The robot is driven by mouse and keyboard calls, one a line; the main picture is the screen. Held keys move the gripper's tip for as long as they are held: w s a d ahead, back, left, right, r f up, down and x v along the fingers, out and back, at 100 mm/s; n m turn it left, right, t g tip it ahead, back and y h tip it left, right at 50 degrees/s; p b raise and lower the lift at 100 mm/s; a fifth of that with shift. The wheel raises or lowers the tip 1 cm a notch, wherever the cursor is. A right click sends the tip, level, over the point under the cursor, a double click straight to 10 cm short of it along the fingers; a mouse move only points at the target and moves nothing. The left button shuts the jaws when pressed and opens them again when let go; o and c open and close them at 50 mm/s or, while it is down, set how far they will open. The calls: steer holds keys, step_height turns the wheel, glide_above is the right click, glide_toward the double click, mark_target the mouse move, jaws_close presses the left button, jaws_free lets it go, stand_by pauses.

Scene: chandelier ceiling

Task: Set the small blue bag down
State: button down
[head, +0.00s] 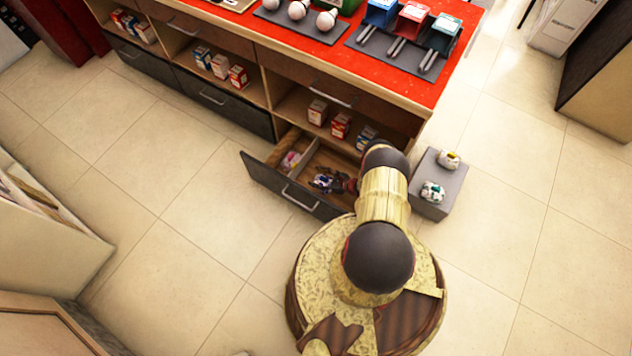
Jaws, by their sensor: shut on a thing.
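My gripper (335,181) is small and dark in the head view, over the right part of an open drawer (262,170). It is shut on the small blue bag (320,182), of which only a little bluish and pale surface shows at the fingertips. My arm and fingers hide the rest. I cannot tell whether the bag touches the drawer floor. A pink and pale bag (291,160) lies in the left part of the drawer, apart from my gripper, beyond a wooden divider (306,155).
The red-topped counter (400,82) rises behind the drawer, with shelves of small boxes (340,125) above it. A grey block (440,180) with two round patterned items stands right of my arm.

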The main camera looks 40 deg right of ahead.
steer(key=shift+w+f, duration=0.15)
steer(key=shift+f, duration=0.05)
steer(key=f, duration=0.1)
steer(key=f+b, duration=0.2)
steer(key=shift+w+f, duration=0.3)
steer(key=shift+f, duration=0.1)
steer(key=shift+r, duration=0.1)
steer(key=c, duration=0.7)
jaws_free()
steer(key=shift+c, duration=0.2)
